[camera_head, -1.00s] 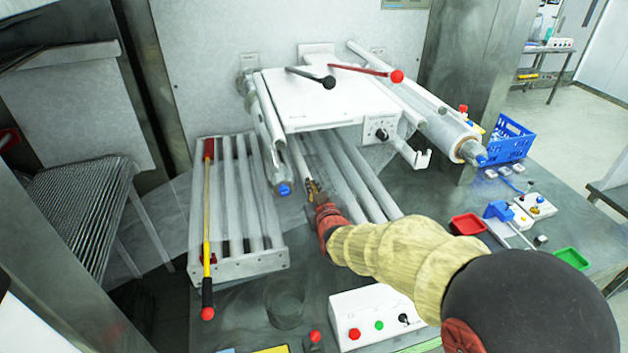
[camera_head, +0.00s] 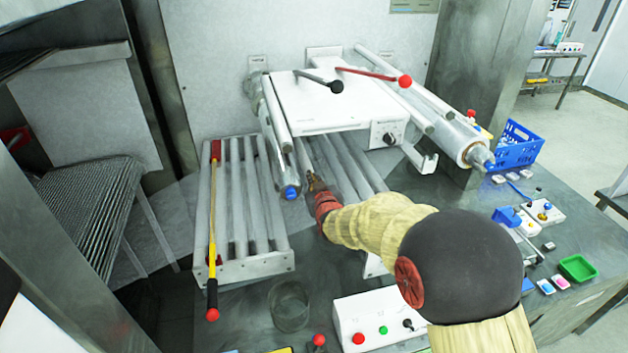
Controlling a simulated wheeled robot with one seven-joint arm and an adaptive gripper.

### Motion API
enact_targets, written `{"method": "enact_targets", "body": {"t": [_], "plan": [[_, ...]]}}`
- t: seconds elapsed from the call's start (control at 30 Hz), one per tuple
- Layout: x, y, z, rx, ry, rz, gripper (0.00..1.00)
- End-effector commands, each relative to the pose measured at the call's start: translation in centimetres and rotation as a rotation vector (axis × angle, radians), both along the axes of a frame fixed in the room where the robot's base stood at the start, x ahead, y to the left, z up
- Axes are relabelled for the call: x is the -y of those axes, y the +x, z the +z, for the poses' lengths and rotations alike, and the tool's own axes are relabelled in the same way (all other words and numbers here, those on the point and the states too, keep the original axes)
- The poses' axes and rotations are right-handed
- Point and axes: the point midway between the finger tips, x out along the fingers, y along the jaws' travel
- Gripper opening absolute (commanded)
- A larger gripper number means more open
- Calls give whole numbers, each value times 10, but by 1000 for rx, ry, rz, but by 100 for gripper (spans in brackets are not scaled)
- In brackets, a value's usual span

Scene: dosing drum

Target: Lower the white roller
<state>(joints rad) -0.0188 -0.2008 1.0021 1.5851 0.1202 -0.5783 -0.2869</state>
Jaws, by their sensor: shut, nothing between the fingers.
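A white machine (camera_head: 325,105) stands at the back of the bench. A pale roller (camera_head: 277,150) with a blue end cap slopes down along its left side, and a thicker pale roller (camera_head: 450,138) with a blue tip lies on its right. I cannot tell which is the white roller. A black-knobbed lever (camera_head: 320,80) and a red lever (camera_head: 375,75) sit on top. My gripper (camera_head: 311,176) is shut and empty, just right of the left roller's blue cap, above the roller conveyor (camera_head: 350,165). Whether it touches the roller is unclear.
A yellow-handled lever (camera_head: 212,235) stands at the left roller rack (camera_head: 240,268). A glass beaker (camera_head: 289,305) and a white button box (camera_head: 378,318) are in front. A blue basket (camera_head: 515,148) and green tray (camera_head: 577,268) are at the right.

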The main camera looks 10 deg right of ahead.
Motion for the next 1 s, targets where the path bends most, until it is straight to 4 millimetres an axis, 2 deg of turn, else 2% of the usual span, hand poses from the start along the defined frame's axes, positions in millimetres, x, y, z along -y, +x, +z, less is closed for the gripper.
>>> {"method": "enact_targets", "body": {"t": [0.17, 0.37, 1.0], "plan": [[0, 0, -4, 0, 0, 0, 0], [0, 0, -29, -3, 0, -1, 0], [0, -1, -185, -5, 0, 0, 0]]}}
